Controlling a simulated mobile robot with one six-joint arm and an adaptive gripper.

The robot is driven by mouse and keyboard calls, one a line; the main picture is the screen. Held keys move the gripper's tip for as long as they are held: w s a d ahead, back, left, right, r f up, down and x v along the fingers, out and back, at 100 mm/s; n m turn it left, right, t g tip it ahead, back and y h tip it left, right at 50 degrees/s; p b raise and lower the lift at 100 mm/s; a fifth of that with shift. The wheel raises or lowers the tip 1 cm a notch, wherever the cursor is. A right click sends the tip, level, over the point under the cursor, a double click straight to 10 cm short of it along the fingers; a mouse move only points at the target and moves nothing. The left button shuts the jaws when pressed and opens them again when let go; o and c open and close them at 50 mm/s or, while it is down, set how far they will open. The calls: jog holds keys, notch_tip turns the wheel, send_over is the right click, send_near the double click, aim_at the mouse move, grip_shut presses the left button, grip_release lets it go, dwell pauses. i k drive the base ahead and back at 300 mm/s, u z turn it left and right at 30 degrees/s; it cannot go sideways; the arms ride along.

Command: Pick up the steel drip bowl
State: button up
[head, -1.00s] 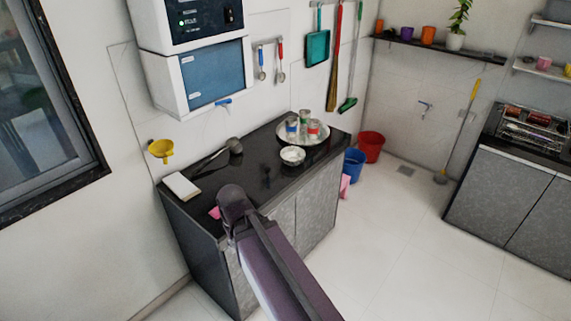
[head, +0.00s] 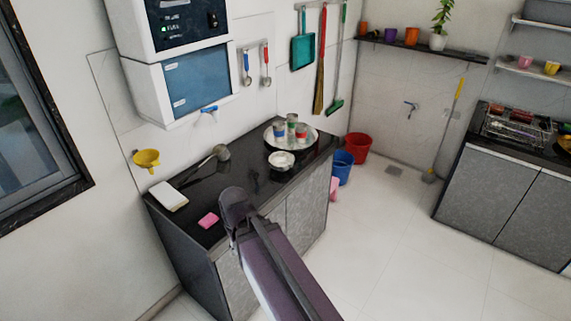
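A small pale, shiny round bowl (head: 281,160) sits on the black counter (head: 205,207), just in front of a round steel tray; it looks like the steel drip bowl. My dark arm (head: 275,262) reaches up from the bottom of the head view, and its rounded upper end overlaps the counter's front edge, left of and nearer than the bowl. I cannot see my gripper or its fingers. Nothing covers the bowl.
The steel tray (head: 268,136) holds several cups. A ladle (head: 220,153), a white board (head: 169,196) and a pink sponge (head: 208,220) lie to the left. A white purifier (head: 185,85) hangs above. Blue (head: 341,167) and red (head: 357,146) buckets stand on the floor beyond the counter.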

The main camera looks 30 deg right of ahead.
aim_at(280, 162)
jog(key=i, duration=0.9)
jog(key=u, duration=0.05)
